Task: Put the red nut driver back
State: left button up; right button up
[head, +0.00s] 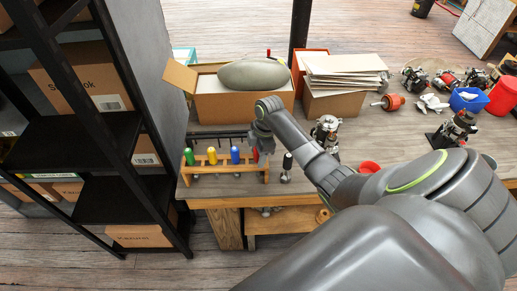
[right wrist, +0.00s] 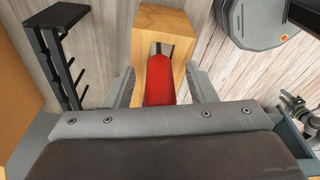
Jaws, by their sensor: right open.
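The wooden rack (head: 225,168) stands at the left front of the bench and holds green (head: 189,156), yellow (head: 212,155) and blue (head: 235,154) handled drivers upright. The red nut driver (right wrist: 160,80) is at the rack's right end; in the head view its red handle (head: 256,155) is mostly hidden by my gripper. My right gripper (head: 262,148) is over that end. In the right wrist view my open fingers (right wrist: 161,88) lie on either side of the red handle, with the rack's wood (right wrist: 163,22) beyond it. I cannot tell whether they touch the handle. The driver's shaft is hidden.
A black-handled tool (head: 287,164) stands just right of the rack. Cardboard boxes (head: 230,104) stand at the back, and a metal part (head: 326,130) is to the right. A black shelf unit (head: 100,150) stands at the left.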

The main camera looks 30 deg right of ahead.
notch_tip(320, 180, up, 21)
jog(key=d+p, duration=0.2)
jog(key=p, duration=0.3)
jog(key=shift+s+d+r, duration=0.15)
jog(key=shift+s+d, duration=0.2)
jog(key=shift+s, duration=0.1)
